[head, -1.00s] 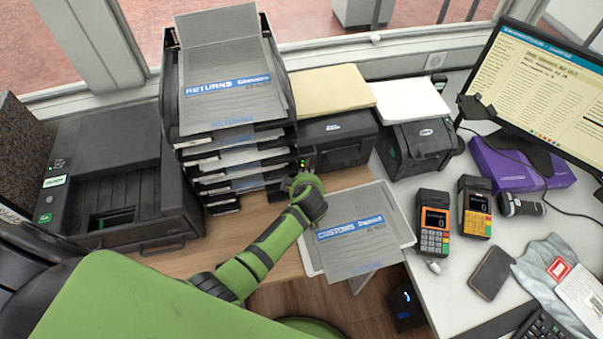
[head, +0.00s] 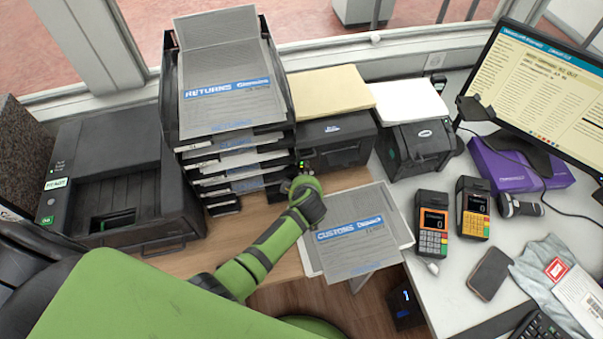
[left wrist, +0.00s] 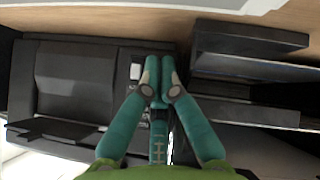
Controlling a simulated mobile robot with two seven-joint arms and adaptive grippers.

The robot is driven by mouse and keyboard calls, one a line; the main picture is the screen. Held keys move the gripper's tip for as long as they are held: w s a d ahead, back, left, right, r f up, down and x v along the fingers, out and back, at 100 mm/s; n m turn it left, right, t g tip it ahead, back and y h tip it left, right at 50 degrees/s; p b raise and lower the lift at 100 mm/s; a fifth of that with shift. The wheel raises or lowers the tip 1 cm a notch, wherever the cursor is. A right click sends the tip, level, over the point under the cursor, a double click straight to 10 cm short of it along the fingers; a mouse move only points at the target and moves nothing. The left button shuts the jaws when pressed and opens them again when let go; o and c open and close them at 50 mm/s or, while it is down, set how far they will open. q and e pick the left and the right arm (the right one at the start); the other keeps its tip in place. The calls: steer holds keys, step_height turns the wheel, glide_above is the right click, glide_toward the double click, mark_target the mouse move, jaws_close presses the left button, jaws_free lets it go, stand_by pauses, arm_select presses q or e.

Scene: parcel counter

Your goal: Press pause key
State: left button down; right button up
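A black label printer (head: 335,142) stands right of the tray stack, with small green lights (head: 302,166) at its left front. My left gripper (head: 303,181) is right in front of that corner. In the left wrist view my left gripper (left wrist: 160,78) has its fingers together, with nothing seen between them. The fingertips are beside a small pale panel or key (left wrist: 136,69) on the black printer (left wrist: 75,85). I cannot tell whether they touch it. No pause label is readable; the gripper hides part of the printer's front. My right gripper is not in view.
The tray stack (head: 235,125) stands close left of the gripper. A second black printer (head: 420,150), two card terminals (head: 432,222) and a monitor (head: 540,85) stand further right.

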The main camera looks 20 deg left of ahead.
arm_select(q)
steer(key=shift+a, duration=0.6)
steer(key=s+d, duration=0.1)
steer(key=s+d+p, duration=0.1)
steer(key=s, duration=0.1)
steer(key=s+d+p, duration=0.1)
steer(key=s, duration=0.1)
steer(key=shift+s+f, duration=0.1)
steer(key=shift+f, duration=0.05)
steer(key=shift+s+d, duration=0.25)
steer(key=shift+w, duration=0.2)
